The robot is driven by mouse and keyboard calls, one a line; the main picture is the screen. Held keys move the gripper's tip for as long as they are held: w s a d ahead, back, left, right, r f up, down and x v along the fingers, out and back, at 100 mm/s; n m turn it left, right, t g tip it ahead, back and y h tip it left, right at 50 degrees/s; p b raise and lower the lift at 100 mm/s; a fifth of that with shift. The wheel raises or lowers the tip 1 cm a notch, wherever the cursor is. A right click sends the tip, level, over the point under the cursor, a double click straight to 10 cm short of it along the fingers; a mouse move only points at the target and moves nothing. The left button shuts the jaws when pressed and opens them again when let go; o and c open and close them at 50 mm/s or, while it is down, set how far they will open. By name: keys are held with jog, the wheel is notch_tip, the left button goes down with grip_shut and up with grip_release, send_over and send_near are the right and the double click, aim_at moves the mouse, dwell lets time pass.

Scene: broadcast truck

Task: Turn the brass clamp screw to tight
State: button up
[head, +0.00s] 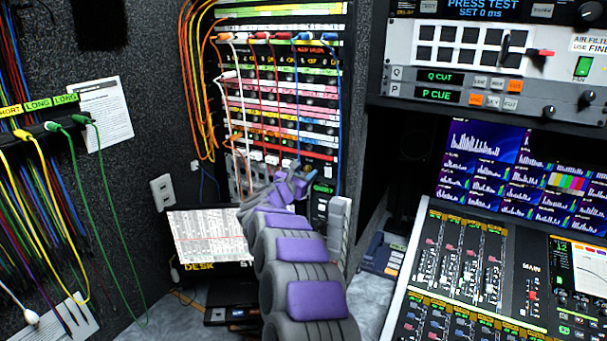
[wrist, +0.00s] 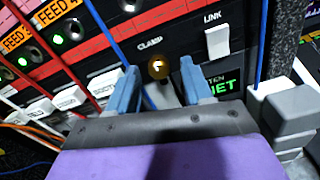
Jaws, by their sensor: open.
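The brass clamp screw (wrist: 158,66) is a small round knob with a pale mark on its face, below the word CLAMP on a dark panel in the wrist view. My gripper (wrist: 159,76) is open, with one blue finger on each side of the screw in the picture. I cannot tell whether either finger touches it, or how far the tips are from the panel. In the head view my gripper (head: 293,178) is at the lower part of the cable rack (head: 283,110); the screw is hidden there behind my arm.
A white LINK switch (wrist: 217,42) is right of the screw, above a green-lit display (wrist: 222,85). Blue cables hang on both sides, one (wrist: 104,32) close to my left finger. Red cables (wrist: 75,55) cross further left. A grey block (wrist: 288,110) stands at right.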

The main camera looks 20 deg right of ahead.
jog(key=shift+d, duration=0.2)
jog(key=shift+a, duration=0.1)
jog(key=shift+a+r, duration=0.1)
jog(key=shift+a, duration=0.05)
jog(key=c, duration=0.3)
grip_shut()
